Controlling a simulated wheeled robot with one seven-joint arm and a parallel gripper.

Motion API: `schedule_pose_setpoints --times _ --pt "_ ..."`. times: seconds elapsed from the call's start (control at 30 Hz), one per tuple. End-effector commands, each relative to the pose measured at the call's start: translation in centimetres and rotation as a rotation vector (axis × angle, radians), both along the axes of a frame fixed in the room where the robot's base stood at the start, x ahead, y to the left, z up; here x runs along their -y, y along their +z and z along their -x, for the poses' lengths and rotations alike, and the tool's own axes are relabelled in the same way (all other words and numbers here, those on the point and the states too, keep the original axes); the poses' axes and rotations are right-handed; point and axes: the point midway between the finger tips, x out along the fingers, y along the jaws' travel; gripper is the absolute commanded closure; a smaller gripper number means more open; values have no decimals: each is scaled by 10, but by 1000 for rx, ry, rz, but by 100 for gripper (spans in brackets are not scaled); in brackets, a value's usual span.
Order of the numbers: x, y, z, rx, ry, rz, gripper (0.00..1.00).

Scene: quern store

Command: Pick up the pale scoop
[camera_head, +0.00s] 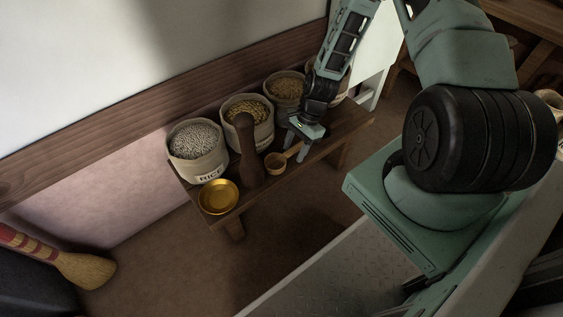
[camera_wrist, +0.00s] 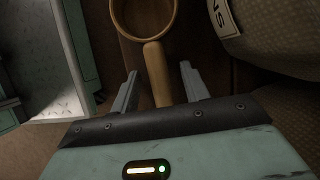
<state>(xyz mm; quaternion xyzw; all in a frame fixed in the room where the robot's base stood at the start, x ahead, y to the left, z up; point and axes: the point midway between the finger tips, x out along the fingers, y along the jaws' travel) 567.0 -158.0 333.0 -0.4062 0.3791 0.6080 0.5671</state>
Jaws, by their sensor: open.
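The pale scoop (camera_head: 276,162) lies on a dark wooden bench (camera_head: 231,216), with its round bowl to the left and its handle toward my gripper. In the wrist view its bowl (camera_wrist: 144,16) is at the top and its handle (camera_wrist: 156,72) runs down between the two fingers. My gripper (camera_head: 301,142) is at the handle end, pointing down. In the wrist view its fingers (camera_wrist: 159,88) are open on either side of the handle, with a gap to each side. The handle's far end is hidden behind the gripper body.
Cloth sacks of grain, one marked RICE (camera_head: 198,150), line the wall behind the scoop. A dark wooden pestle-like piece (camera_head: 247,150) stands left of it, and a brass dish (camera_head: 218,197) sits at the bench's left end. A broom (camera_head: 84,268) is at lower left.

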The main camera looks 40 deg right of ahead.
Motion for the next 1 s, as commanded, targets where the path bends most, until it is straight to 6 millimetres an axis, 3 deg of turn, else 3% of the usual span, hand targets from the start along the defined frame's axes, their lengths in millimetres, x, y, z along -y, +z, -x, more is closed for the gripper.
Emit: schedule_pose_setpoints --times 0.4,0.57,0.6,0.93,1.0 --pt "0 -1 0 0 0 0 55" --pt "0 -2 0 0 0 0 96" --pt "0 -2 0 0 0 0 100" --pt "0 0 0 0 1 0 100" --pt "1 11 0 1 0 1 100"
